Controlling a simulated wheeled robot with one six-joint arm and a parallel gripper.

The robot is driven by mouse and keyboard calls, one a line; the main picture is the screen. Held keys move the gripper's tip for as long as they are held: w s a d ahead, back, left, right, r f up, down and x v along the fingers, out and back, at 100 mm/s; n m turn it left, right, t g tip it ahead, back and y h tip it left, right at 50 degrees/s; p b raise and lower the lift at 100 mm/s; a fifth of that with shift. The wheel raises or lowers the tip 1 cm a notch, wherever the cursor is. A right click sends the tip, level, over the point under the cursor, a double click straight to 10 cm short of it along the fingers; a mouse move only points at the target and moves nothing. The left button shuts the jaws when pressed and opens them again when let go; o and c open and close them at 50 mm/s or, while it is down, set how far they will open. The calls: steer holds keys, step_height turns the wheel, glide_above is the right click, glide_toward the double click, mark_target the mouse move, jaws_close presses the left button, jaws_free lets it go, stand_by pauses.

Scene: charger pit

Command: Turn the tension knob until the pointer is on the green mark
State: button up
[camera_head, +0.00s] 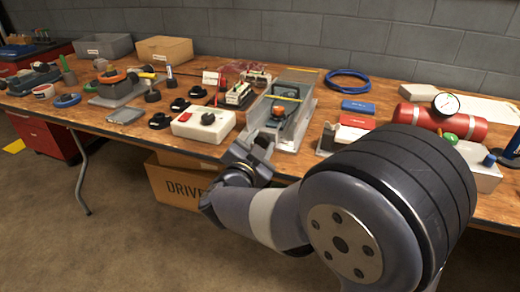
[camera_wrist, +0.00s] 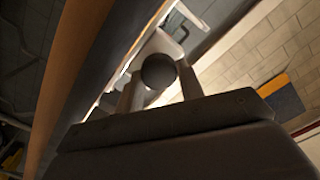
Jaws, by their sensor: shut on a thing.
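In the wrist view a dark round knob (camera_wrist: 158,71) sits between the two pale fingers of my gripper (camera_wrist: 159,84), which is shut on it. In the head view my gripper (camera_head: 256,146) is at the front edge of the bench, by the near end of a grey metal housing (camera_head: 303,128). My gripper and arm hide the held knob in that view. I cannot make out a pointer or a green mark in either view.
The wooden bench (camera_head: 400,92) is crowded. A white box with a black knob (camera_head: 203,124) stands left of the housing. A red cylinder with a gauge (camera_head: 425,118) lies to the right. A cardboard box (camera_head: 178,187) is under the bench. The floor in front is clear.

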steer(key=m+b, duration=0.1)
steer(key=m, duration=0.1)
steer(key=m+b, duration=0.3)
steer(key=m, duration=0.1)
steer(key=shift+d+f, duration=0.1)
steer(key=shift+f, duration=0.15)
steer(key=m+b, duration=0.4)
steer(key=m, duration=0.1)
steer(key=shift+m, duration=0.4)
steer(key=o, duration=1)
steer(key=shift+s, duration=0.1)
steer(key=shift+c, duration=0.2)
